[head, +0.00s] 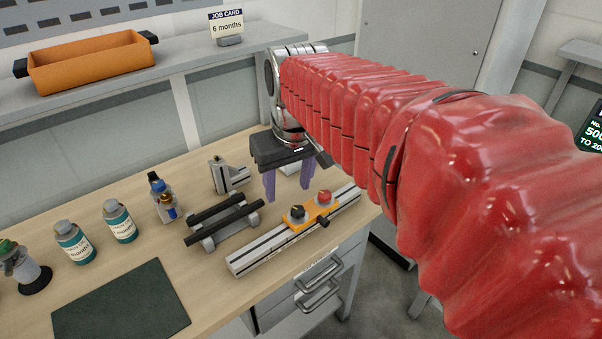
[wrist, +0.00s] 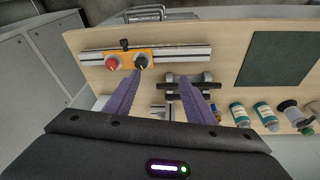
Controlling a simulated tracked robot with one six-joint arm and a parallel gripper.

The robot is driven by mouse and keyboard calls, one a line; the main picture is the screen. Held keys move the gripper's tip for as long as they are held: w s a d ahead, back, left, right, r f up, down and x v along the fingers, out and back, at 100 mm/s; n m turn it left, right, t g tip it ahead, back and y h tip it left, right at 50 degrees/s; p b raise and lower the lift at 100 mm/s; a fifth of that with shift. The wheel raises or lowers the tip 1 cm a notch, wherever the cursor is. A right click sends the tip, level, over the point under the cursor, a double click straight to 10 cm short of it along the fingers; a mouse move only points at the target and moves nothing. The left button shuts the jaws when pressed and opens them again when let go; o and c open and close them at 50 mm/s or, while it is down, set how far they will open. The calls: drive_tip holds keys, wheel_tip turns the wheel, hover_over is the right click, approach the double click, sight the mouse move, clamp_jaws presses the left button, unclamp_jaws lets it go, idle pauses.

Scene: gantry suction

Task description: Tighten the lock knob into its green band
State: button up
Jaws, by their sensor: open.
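An orange carriage (head: 309,214) sits on a silver rail (head: 275,247) on the bench. It carries a red knob (head: 324,197) and a black knob (head: 296,213) on top, and a small dark knob (head: 323,222) sticks out of its front side. In the wrist view the red knob (wrist: 112,62), black knob (wrist: 141,61) and small side knob (wrist: 124,44) also show. I cannot tell which is the lock knob, and no green band can be made out. My gripper (head: 288,194), with purple fingers, is open and empty, behind the carriage; it also shows in the wrist view (wrist: 159,77).
A black-barred fixture (head: 222,222) and a grey angled block (head: 229,175) stand left of the rail. Bottles (head: 119,221) and a dark mat (head: 121,303) lie further left. A shelf with an orange bin (head: 92,65) and a job card (head: 227,25) is behind.

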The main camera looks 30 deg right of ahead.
drive_tip(key=w+d+g, duration=0.1)
drive_tip(key=w+d, duration=0.4)
drive_tip(key=d, duration=0.2)
drive_tip(key=m+g, duration=0.1)
drive_tip(key=g, duration=0.1)
hover_over(325, 193)
wheel_tip(325, 193, down, 2)
drive_tip(key=shift+f+y, duration=0.15)
drive_tip(key=shift+y, duration=0.15)
wheel_tip(325, 193, down, 14)
drive_tip(key=shift+a+r, duration=0.1)
drive_tip(key=shift+c, duration=0.5)
